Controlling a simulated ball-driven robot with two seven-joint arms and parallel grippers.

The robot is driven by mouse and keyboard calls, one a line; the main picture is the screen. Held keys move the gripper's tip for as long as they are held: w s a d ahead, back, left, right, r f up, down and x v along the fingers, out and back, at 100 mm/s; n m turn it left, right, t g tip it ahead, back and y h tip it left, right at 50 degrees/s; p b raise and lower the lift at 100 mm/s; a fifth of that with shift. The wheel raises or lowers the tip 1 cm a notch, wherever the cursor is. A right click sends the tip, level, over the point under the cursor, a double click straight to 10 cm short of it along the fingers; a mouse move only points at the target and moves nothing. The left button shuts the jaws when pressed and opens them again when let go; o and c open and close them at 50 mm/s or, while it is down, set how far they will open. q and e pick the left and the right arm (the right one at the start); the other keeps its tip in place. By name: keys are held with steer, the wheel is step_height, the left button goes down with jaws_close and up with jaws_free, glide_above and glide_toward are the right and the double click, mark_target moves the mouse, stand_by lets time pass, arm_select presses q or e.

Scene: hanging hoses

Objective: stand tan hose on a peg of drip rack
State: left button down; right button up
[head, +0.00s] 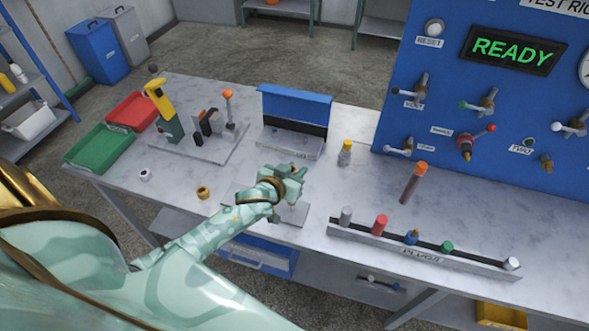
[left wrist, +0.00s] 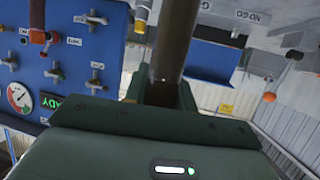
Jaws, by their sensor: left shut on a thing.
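My left gripper (head: 294,174) is over the middle of the table, above a flat grey plate (head: 293,213) that it partly hides. In the left wrist view the gripper is shut on a dark brownish tube (left wrist: 178,42), which runs up out of the picture. In the head view the gripper hides most of what it holds. I cannot tell for certain that the tube is the tan hose. No pegs are clearly visible, and I cannot tell whether the plate is the drip rack. My right gripper is not in view.
A brown tube with an orange end (head: 412,184), a yellow-capped bottle (head: 345,153) and the plug rack (head: 420,250) are to the right. A blue-backed stand (head: 296,105) is behind. A brass ring (head: 203,192) and a white ring (head: 145,175) lie left.

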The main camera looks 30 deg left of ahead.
arm_select(q)
steer(key=shift+p, duration=0.4)
stand_by(0.9)
steer(key=shift+f+b, duration=1.7)
steer(key=shift+f, duration=0.6)
steer(key=c, duration=1.1)
jaws_free()
steer(key=shift+o, duration=0.2)
steer(key=shift+s+r, duration=0.1)
steer(key=p+v, duration=0.2)
steer(key=v, duration=1.4)
